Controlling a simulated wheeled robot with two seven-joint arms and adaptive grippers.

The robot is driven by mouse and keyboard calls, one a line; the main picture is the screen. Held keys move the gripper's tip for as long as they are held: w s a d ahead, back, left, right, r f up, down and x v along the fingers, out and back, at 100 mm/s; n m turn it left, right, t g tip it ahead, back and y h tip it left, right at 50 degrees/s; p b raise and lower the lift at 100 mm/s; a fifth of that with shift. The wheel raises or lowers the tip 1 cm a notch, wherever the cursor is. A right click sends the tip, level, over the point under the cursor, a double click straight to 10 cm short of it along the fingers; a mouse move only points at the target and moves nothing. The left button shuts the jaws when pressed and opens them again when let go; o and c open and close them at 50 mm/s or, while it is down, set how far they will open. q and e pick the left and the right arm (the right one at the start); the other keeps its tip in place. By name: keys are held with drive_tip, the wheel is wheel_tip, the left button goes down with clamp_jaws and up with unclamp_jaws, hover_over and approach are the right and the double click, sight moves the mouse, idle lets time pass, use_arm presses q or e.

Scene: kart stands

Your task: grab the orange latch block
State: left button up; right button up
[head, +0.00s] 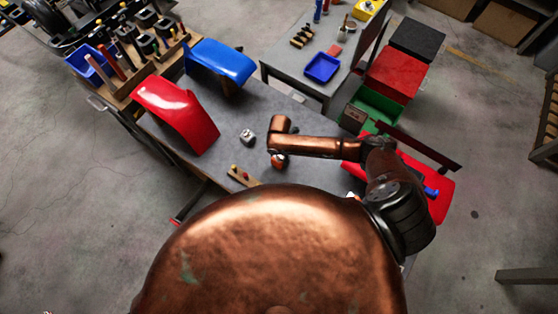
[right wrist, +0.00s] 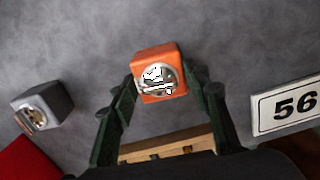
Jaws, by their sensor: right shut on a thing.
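The orange latch block (right wrist: 160,62) has a round metal latch on its face. In the right wrist view it sits between the two dark fingers of my right gripper (right wrist: 160,84), which touch its sides. My right gripper is shut on it over the grey tabletop; I cannot tell whether the block is lifted. My left gripper is not in view.
A grey latch block (head: 247,136), also in the right wrist view (right wrist: 42,108), stands to the left. A wooden strip with coloured knobs (head: 243,176) lies near. Red (head: 178,115) and blue (head: 222,62) panels lie further left. A "56" plate (right wrist: 287,108) is to the right.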

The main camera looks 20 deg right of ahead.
drive_tip(key=c, duration=0.6)
drive_tip(key=shift+r, duration=0.1)
drive_tip(key=shift+c, duration=0.3)
